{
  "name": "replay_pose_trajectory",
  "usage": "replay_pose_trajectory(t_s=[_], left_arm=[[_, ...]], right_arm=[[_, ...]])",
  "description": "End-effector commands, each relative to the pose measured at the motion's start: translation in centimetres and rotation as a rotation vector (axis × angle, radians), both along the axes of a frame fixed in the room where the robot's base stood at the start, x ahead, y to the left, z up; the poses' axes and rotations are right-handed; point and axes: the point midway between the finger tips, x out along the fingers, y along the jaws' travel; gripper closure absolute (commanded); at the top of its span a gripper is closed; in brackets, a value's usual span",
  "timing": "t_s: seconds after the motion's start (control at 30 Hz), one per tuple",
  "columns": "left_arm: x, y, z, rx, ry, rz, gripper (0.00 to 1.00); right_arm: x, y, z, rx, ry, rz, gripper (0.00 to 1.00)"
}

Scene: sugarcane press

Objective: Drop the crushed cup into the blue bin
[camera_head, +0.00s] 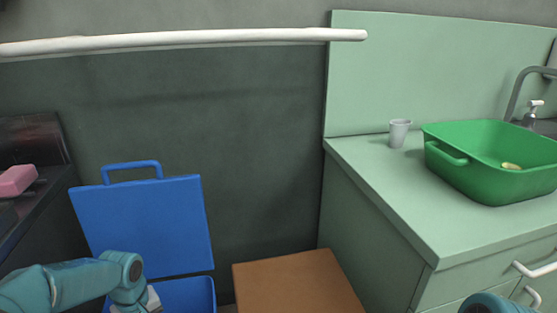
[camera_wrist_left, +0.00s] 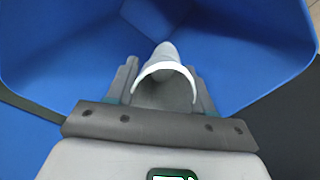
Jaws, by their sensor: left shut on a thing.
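My left gripper (camera_wrist_left: 164,78) is shut on a pale grey cup (camera_wrist_left: 165,60), with one finger on each side of it. The cup's white rim faces the wrist camera, and its narrow end points away; I cannot tell how badly it is crushed. Blue walls of the bin surround the cup in the left wrist view. In the head view the blue bin (camera_head: 195,292) stands at the lower left with its lid (camera_head: 150,225) raised. My left gripper (camera_head: 150,300) is at the bin's opening, and the cup is hidden there. My right gripper is out of view.
A brown box (camera_head: 295,285) stands right of the bin. On the green counter (camera_head: 400,190) are an upright grey cup (camera_head: 399,133) and a green basin (camera_head: 485,175). A white bar (camera_head: 190,40) crosses above. A pink block (camera_head: 17,180) lies on a dark surface at left.

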Motion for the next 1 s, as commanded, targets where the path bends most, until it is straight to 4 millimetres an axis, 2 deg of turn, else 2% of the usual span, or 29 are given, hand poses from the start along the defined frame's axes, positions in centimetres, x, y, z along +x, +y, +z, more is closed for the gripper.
replay_pose_trajectory(t_s=[0.07,0.3,0.33,0.4,0.43,0.77,0.87,1.0], left_arm=[[0.0,0.0,-0.7,0.001,-0.001,0.000,0.76],[0.0,0.0,-0.7,0.000,0.000,0.000,0.76],[0.0,0.0,-0.7,0.000,0.000,0.000,0.45],[0.0,0.0,-0.7,0.000,0.000,0.000,0.22],[0.0,0.0,-0.7,0.000,0.000,0.000,0.19],[0.0,0.0,-0.2,0.001,-0.001,0.000,0.19],[0.0,0.0,1.2,0.001,-0.001,0.000,0.19],[0.1,0.0,4.7,0.000,-0.004,0.000,0.19]], right_arm=[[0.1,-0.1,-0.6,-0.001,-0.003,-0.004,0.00],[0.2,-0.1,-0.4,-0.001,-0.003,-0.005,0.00],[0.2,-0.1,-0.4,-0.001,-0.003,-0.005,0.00],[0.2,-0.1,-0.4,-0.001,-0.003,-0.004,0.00],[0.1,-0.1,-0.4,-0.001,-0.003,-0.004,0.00],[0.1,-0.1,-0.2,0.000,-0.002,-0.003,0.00],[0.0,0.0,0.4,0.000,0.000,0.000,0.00],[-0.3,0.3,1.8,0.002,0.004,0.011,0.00]])
